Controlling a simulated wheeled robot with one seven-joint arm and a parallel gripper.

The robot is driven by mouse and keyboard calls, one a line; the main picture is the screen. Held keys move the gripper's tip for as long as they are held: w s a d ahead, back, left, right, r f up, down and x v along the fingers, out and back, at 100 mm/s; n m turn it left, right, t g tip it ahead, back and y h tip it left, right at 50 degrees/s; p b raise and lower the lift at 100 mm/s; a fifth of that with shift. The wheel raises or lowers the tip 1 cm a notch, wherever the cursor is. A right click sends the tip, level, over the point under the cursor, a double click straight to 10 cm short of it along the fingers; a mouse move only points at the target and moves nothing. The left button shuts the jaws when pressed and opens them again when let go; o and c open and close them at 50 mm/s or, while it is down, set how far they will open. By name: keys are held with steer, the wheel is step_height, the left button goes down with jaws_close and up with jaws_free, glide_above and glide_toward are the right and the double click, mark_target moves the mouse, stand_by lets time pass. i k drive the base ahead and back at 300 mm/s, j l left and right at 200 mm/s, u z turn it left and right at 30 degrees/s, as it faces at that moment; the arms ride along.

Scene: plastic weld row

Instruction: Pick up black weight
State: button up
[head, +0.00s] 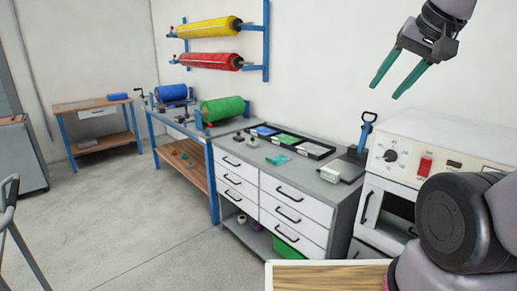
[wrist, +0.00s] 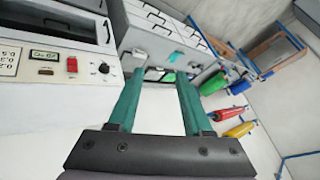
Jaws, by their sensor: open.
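My gripper (head: 386,91) has two green fingers and is raised in front of the white wall, at the upper right of the head view. It is open and empty. In the wrist view my gripper (wrist: 160,76) shows its fingers spread with nothing between them. I cannot single out a black weight for certain. A small dark object (head: 238,137) lies on the grey top of the drawer cabinet (head: 228,150), well below and to the left of my gripper. It is too small to identify.
A black tray (head: 318,153) with coloured pieces and a grey device (head: 342,171) stand on the cabinet. A white oven-like machine (head: 436,150) is at right, below my gripper. A blue-legged bench carries a green roll (head: 222,109).

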mark_target(238, 138)
steer(key=i+j, duration=0.35)
steer(key=i+j+z, duration=0.1)
steer(key=i+j, duration=0.6)
steer(key=j, duration=0.15)
steer(key=i+j+z, duration=0.15)
steer(key=i+j, duration=0.5)
steer(key=j, duration=0.2)
steer(key=i+j+z, duration=0.1)
steer(key=i+j, duration=0.55)
steer(key=j, duration=0.3)
steer(key=z, duration=0.05)
